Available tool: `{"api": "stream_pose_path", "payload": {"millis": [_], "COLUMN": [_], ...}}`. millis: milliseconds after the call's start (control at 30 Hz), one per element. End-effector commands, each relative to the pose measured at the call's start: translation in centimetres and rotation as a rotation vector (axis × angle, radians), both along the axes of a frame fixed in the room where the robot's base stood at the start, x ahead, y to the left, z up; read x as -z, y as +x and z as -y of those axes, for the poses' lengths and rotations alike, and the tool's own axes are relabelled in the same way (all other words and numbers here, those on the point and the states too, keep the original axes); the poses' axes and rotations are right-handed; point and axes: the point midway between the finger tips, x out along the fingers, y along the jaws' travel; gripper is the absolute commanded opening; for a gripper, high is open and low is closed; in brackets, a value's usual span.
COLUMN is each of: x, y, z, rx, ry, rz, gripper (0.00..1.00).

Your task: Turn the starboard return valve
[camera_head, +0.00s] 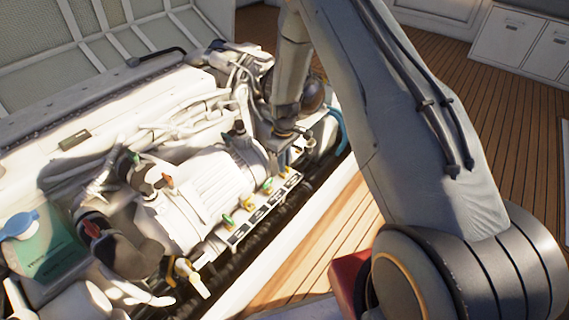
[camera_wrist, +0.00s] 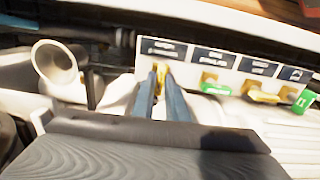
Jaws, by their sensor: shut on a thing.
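A white plate with dark labels (camera_head: 258,216) runs along the engine's near side, beside a row of small valves. In the wrist view the plate (camera_wrist: 235,66) lies beyond my gripper, its lettering upside down and too blurred to read surely. My gripper (camera_wrist: 161,84) has its two blue fingers shut on a small yellow valve handle (camera_wrist: 161,71) below the leftmost label there. Most of that handle is hidden between the fingers. In the head view my gripper (camera_head: 288,148) is at the far end of the row, and the held handle is hard to make out.
Neighbouring valves with green and yellow handles (camera_wrist: 213,85) sit close to the right in the wrist view, including a green one (camera_wrist: 303,101). A pale pipe end (camera_wrist: 54,62) stands to the left. Engine hoses (camera_head: 205,115) crowd the far side; wooden deck (camera_head: 325,240) is clear.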

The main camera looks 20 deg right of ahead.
Motion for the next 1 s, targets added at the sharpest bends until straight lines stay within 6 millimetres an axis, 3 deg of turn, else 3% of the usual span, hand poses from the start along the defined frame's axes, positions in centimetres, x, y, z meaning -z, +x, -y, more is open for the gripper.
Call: {"api": "stream_pose_path", "payload": {"millis": [100, 133, 233, 567, 1000], "x": [-0.2, -0.2, -0.2, -0.4, -6.8], "y": [0.3, 0.3, 0.3, 0.1, 0.2], "z": [0.0, 0.0, 0.0, 0.0, 0.0], "rx": [0.0, 0.001, 0.001, 0.001, 0.001], "ry": [0.0, 0.0, 0.0, 0.0, 0.0], "rz": [0.007, 0.007, 0.006, 0.003, 0.005], "gripper": [0.0, 0.16, 0.31, 0.31, 0.31]}}
